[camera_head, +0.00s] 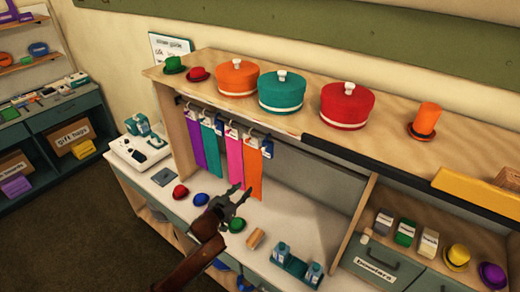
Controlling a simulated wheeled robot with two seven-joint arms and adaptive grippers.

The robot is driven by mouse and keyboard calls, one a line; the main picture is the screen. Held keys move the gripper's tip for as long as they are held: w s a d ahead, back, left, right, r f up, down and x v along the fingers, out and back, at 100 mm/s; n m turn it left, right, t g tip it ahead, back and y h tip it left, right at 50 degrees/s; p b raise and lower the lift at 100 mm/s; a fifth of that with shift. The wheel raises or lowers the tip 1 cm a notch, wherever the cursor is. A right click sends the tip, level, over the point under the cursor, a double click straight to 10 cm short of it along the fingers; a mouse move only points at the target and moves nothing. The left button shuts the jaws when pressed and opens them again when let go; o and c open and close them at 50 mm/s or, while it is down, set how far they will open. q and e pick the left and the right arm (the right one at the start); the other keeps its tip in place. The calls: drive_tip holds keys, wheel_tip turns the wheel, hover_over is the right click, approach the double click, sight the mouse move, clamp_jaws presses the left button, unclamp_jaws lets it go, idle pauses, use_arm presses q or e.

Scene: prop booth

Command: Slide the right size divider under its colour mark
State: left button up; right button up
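I cannot tell which of these are size dividers, and no size lettering is legible. A separate colour mark on the rail cannot be made out. My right gripper is not in view.
Orange (237,78), teal (282,91) and red (347,105) hats stand on the upper shelf. Red (180,191), blue (201,199) and green (236,225) small items lie on the counter (310,216). A teal tray (291,266) holds small containers. Drawers stand at right.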

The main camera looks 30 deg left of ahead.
sight(262, 150)
use_arm(q)
drive_tip(key=w+d+r+m+t+h+p, duration=0.1)
drive_tip(key=w+r, duration=0.1)
drive_tip(key=r, duration=0.5)
drive_tip(key=w+d+r+t+h, duration=0.1)
drive_tip(key=w+r+t, duration=0.1)
drive_tip(key=r, duration=0.6)
drive_tip(key=w, duration=0.1)
drive_tip(key=w+p, duration=0.1)
drive_tip(key=w, duration=0.3)
drive_tip(key=shift+w+d+f+p, duration=0.2)
drive_tip(key=shift+w+d+p, duration=0.05)
drive_tip(key=shift+p, duration=0.1)
drive_tip(key=shift+w+f, duration=0.1)
drive_tip(key=shift+w, duration=0.55)
drive_tip(key=shift+c, duration=0.4)
clamp_jaws()
